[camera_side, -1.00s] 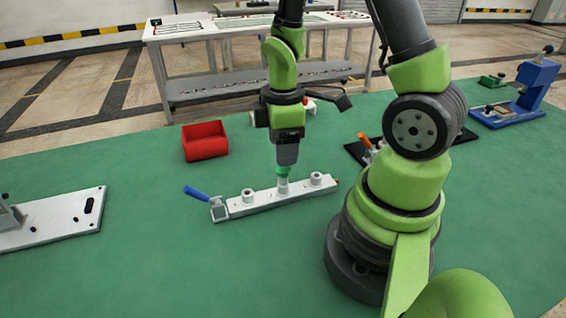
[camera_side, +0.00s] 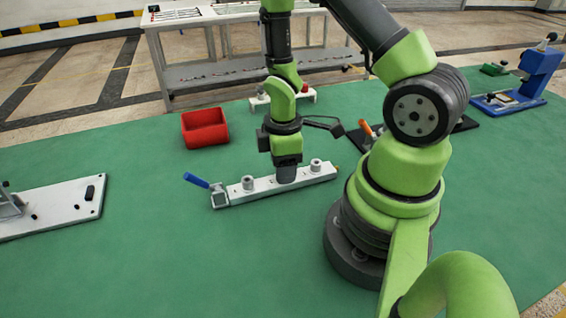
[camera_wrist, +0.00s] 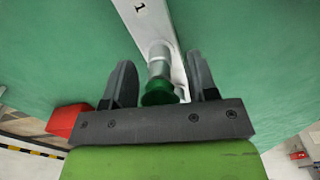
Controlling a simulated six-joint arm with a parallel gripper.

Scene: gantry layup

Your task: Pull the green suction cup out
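The green suction cup (camera_wrist: 158,92) sits on a grey cylindrical post (camera_wrist: 159,62) on the white bar (camera_wrist: 146,22). In the side view the cup is hidden by my gripper (camera_side: 286,174), which points straight down at the middle of the white bar (camera_side: 265,187). In the wrist view my gripper (camera_wrist: 161,62) is open. Its two dark fingers stand on either side of the cup and post, with a gap visible on each side. In the side view the bar also carries a post on the left (camera_side: 248,183) and one on the right (camera_side: 316,165).
A clamp with a blue handle (camera_side: 197,181) stands at the bar's left end. A red bin (camera_side: 205,130) is behind it. A white plate fixture (camera_side: 60,214) lies at the far left, and a blue press (camera_side: 537,75) stands at the back right. The green mat (camera_side: 190,265) in front is clear.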

